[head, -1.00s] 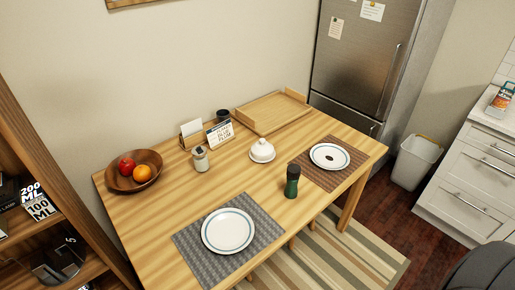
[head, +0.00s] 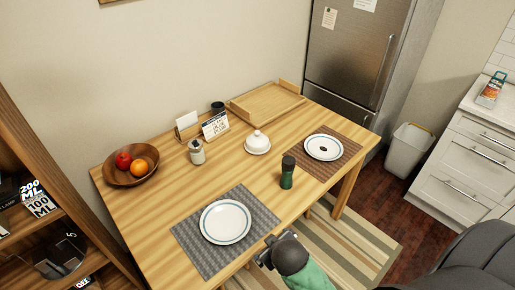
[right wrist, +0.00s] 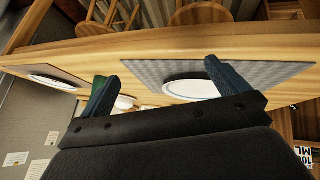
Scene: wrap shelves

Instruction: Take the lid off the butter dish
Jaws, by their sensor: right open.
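The butter dish (head: 258,149) is a small white dish with its domed, knobbed lid (head: 257,139) on it, near the middle of the wooden table. In the right wrist view a white shape (right wrist: 125,102), probably the dish, shows partly between the fingers. My right gripper (head: 268,249) is at the table's front edge, beside the grey placemat and well apart from the dish. In the right wrist view the fingers of this gripper (right wrist: 160,75) are spread with nothing between them. My left gripper is not in view.
A dark-topped green bottle (head: 287,175) stands between my right gripper and the dish. Plates lie on a grey placemat (head: 185,234) and a brown placemat (head: 345,146). A fruit bowl (head: 112,176), shaker (head: 197,153), sign (head: 215,126) and wooden tray (head: 240,114) stand farther back.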

